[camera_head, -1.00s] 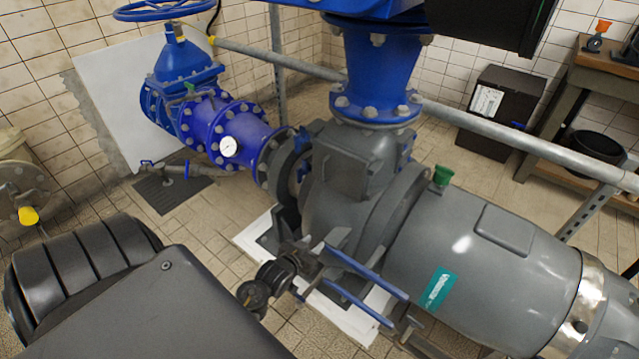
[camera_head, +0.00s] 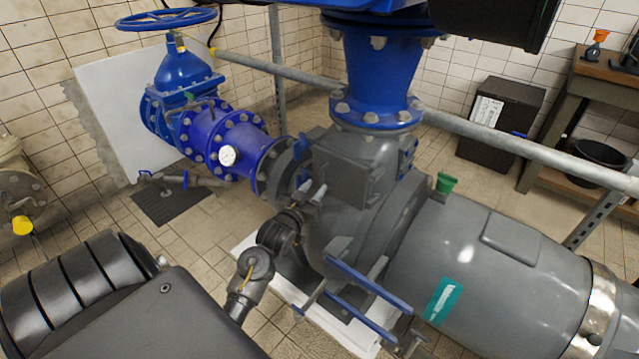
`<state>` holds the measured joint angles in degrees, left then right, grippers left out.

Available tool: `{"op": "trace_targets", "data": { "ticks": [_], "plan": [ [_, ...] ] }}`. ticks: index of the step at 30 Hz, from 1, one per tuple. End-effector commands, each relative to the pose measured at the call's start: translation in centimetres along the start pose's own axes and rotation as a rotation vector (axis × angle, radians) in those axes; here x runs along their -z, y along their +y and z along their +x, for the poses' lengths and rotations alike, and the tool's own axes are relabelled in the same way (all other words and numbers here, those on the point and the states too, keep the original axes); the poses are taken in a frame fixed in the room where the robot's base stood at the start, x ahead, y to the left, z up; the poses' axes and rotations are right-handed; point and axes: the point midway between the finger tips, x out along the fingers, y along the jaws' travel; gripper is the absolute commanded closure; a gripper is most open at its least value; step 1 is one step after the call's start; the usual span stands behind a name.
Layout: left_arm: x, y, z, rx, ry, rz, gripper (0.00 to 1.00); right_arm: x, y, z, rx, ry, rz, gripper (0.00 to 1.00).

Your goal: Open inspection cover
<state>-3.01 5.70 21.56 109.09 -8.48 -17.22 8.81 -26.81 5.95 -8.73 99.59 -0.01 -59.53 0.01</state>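The raised square grey plate on the side of the grey pump housing, which looks like the inspection cover (camera_head: 345,168), is in the middle of the head view. It looks shut against the housing. My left gripper (camera_head: 318,193) is small and dark, at the end of my arm from the lower left. It overlaps the cover's lower left edge in the picture; I cannot tell whether it touches. Its fingers blend into the grey housing, so their opening is unclear. My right gripper is not in view.
Two blue bars (camera_head: 368,285) stick out in front of the pump, right of my wrist. A large grey motor body (camera_head: 480,265) fills the lower right. A blue flanged pipe (camera_head: 230,140) with a white gauge runs left. A grey rail (camera_head: 520,145) crosses behind. Tiled floor shows at lower left.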

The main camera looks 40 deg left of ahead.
Motion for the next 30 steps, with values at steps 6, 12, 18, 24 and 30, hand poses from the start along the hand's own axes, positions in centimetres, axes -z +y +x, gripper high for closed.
{"op": "trace_targets", "data": {
  "ticks": [6, 12, 18, 24, 30],
  "plan": [
    [-0.1, 0.0, 2.9, 0.0, -0.001, -0.001, 0.67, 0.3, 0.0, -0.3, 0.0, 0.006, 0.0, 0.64],
    [0.0, 0.0, 3.7, 0.0, -0.001, -0.001, 0.67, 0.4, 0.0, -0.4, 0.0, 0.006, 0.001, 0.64],
    [0.0, 0.0, 3.7, 0.0, -0.001, 0.0, 0.67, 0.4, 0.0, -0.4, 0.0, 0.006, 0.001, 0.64],
    [0.0, 0.0, 3.7, 0.0, -0.001, 0.0, 0.91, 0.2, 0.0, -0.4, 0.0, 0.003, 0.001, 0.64],
    [0.0, 0.0, 3.7, 0.0, -0.001, 0.0, 1.0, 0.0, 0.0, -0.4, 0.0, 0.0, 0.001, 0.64]
  ]
}}
